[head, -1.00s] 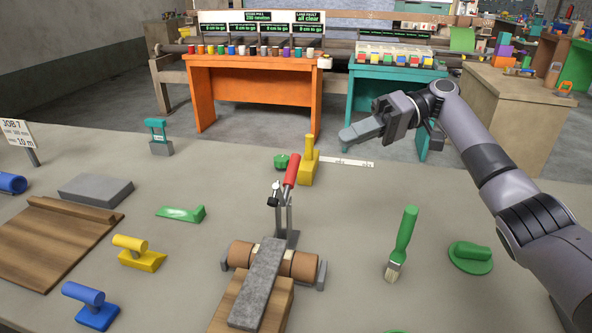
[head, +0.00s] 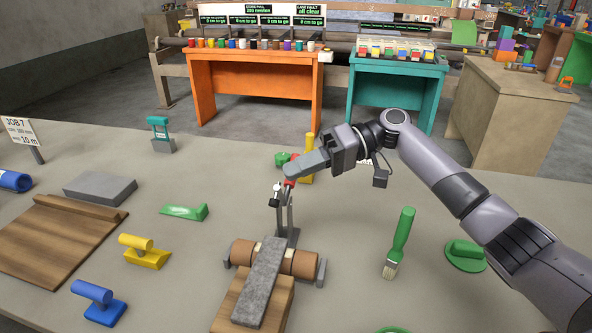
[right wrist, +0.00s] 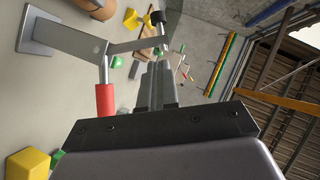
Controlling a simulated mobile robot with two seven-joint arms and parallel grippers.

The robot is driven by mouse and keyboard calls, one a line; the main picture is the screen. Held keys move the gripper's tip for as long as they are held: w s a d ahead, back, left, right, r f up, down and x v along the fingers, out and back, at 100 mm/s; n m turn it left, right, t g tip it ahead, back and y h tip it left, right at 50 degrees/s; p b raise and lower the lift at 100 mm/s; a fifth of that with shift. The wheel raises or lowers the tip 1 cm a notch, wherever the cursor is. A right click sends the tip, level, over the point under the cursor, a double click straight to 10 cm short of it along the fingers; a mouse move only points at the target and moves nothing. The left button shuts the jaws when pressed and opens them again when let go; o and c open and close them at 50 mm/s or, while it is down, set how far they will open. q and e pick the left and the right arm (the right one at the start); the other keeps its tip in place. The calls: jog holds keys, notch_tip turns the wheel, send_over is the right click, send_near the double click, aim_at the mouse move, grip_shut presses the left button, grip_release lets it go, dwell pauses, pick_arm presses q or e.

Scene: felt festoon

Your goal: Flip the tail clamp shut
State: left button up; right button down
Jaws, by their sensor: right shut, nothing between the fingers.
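The tail clamp (head: 283,217) is a grey metal toggle clamp with a red handle and a black-tipped arm. It stands behind the wooden roller (head: 300,263), over which a grey felt strip (head: 264,270) lies. Its handle stands up, mostly hidden by my gripper in the head view. My left gripper is out of view.
A yellow upright block (head: 309,142) stands just behind the clamp. A green-handled brush (head: 399,243) and a green trowel-like tool (head: 185,212) lie to the sides. A yellow tool (head: 146,252) and a blue tool (head: 98,302) are at left.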

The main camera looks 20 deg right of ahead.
aim_at(288, 210)
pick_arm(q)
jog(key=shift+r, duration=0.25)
pick_arm(e)
jog(key=shift+s+a+f, duration=0.45)
jog(key=shift+s+a, duration=0.1)
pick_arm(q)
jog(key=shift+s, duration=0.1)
pick_arm(e)
jog(key=shift+s+a+n+h, duration=0.25)
jog(key=shift+s+n+h, duration=0.05)
jog(key=shift+s+n, duration=0.1)
jog(key=s+a+f+n+t+h, duration=0.1)
jog(key=s+f+n+t+h, duration=0.1)
jog(key=n, duration=0.1)
jog(key=s+a+f+n+t+h, duration=0.1)
jog(key=t+h, duration=0.1)
jog(key=shift+s+a+n, duration=0.3)
jog(key=shift+s+n, duration=0.1)
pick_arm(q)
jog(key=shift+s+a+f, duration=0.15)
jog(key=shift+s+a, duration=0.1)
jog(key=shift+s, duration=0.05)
pick_arm(e)
jog(key=shift+s+a+f+n+t+h, duration=0.15)
jog(key=shift+f+n+t+h, duration=0.15)
jog(key=shift+f+n+t, duration=0.1)
jog(key=shift+s+a+f+n+t+h, duration=0.1)
jog(key=shift+s+f+n+t+h, duration=0.05)
jog(key=shift+f+n+t+h, duration=0.2)
